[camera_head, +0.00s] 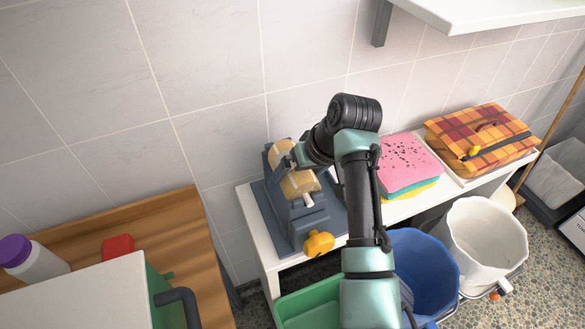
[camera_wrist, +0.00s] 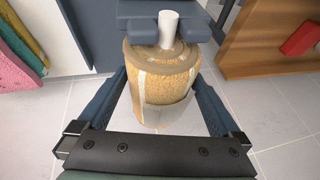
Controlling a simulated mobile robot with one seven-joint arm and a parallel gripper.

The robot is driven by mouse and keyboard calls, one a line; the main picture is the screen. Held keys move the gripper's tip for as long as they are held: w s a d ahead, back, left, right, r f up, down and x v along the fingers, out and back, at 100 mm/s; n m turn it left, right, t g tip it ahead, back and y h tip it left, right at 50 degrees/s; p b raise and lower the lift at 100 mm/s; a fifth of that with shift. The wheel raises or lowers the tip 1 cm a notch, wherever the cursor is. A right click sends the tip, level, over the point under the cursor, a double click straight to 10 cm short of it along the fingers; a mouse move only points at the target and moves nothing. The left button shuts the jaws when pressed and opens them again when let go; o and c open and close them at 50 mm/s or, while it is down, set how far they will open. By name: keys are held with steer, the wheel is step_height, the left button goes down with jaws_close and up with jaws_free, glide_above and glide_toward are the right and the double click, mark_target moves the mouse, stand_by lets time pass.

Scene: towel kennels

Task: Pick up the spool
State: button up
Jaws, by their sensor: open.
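The spool (camera_head: 299,184) is a tan, rounded cylinder with a pale pin at its end. It sits in a dark grey holder (camera_head: 292,212) on the white bench. In the wrist view the spool (camera_wrist: 163,88) is large, with pale bands around it, and the white pin meets the holder's dark bar. My gripper (camera_wrist: 160,80) is open, with one finger on each side of the spool. A narrow gap seems to show on each side, but contact is hard to tell. In the head view my gripper (camera_head: 293,160) is at the spool's upper side, partly hidden by my wrist.
A yellow knob (camera_head: 319,243) juts from the holder's front. Pink, green and yellow cloths (camera_head: 410,165) and a plaid bag (camera_head: 480,138) lie right on the bench (camera_head: 250,222). Blue (camera_head: 425,265), white (camera_head: 486,240) and green (camera_head: 308,302) bins stand in front. A wooden table (camera_head: 150,235) is left.

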steer(key=c, duration=1.2)
